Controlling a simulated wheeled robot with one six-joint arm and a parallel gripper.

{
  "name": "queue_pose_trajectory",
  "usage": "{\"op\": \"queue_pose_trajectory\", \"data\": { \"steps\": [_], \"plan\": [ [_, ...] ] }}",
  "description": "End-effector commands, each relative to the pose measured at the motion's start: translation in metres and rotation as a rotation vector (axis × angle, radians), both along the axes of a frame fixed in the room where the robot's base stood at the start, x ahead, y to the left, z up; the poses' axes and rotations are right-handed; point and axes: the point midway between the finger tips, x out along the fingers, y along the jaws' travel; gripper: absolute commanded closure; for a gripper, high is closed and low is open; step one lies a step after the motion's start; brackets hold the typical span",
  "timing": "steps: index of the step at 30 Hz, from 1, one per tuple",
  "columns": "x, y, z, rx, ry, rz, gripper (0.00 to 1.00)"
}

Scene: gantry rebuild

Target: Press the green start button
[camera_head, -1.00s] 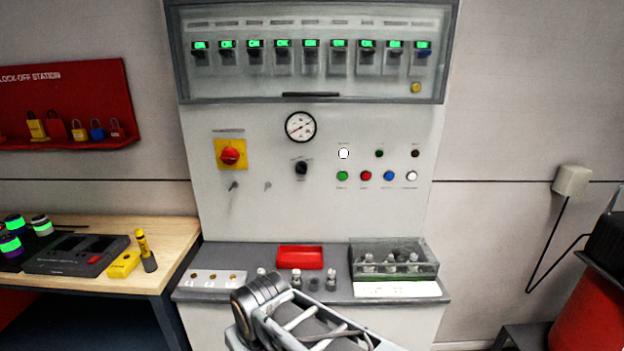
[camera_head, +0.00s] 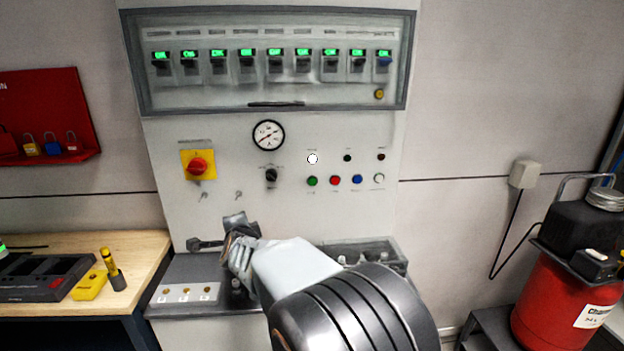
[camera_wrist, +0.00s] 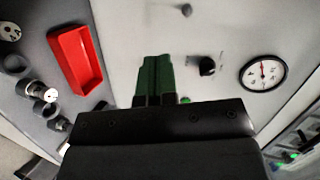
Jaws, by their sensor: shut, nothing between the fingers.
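The green start button (camera_head: 312,181) is on the white panel in the head view, leftmost in a row of small buttons. A green spot, likely this button (camera_wrist: 185,100), shows in the wrist view just above the edge of my gripper's black body, partly hidden by it. My gripper (camera_wrist: 155,62) is shut and empty, its two green fingers together and pointing at the panel. In the head view my wrist is low in front of the panel, left of and below the button, apart from it.
Red (camera_head: 335,181), blue (camera_head: 357,180) and white (camera_head: 379,180) buttons sit right of the green one. A black selector knob (camera_head: 271,175) and gauge (camera_head: 268,135) are to its left. A red tray (camera_wrist: 92,72) lies on the ledge below. A red rotary switch (camera_head: 197,166) is further left.

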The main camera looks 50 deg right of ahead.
Motion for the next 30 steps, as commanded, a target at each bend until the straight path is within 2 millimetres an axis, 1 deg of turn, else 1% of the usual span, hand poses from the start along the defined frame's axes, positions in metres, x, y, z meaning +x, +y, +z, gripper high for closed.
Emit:
{"op": "queue_pose_trajectory", "data": {
  "steps": [1,2,3,5,6,9,12,15,19,22,30],
  "plan": [
    [0.003,-0.033,0.008,0.064,-0.103,-0.148,1.00],
    [0.002,-0.050,0.011,0.097,-0.170,-0.232,1.00],
    [-0.002,-0.072,0.015,0.137,-0.258,-0.340,1.00],
    [-0.010,-0.103,0.020,0.181,-0.384,-0.488,1.00],
    [-0.018,-0.120,0.022,0.202,-0.464,-0.578,1.00],
    [-0.039,-0.155,0.024,0.227,-0.639,-0.766,1.00],
    [-0.058,-0.178,0.023,0.227,-0.776,-0.903,1.00],
    [-0.073,-0.190,0.023,0.218,-0.871,-0.991,1.00],
    [-0.084,-0.198,0.022,0.207,-0.937,-1.049,1.00],
    [-0.087,-0.199,0.022,0.204,-0.951,-1.062,1.00],
    [-0.086,-0.199,0.022,0.203,-0.951,-1.059,1.00]
  ]
}}
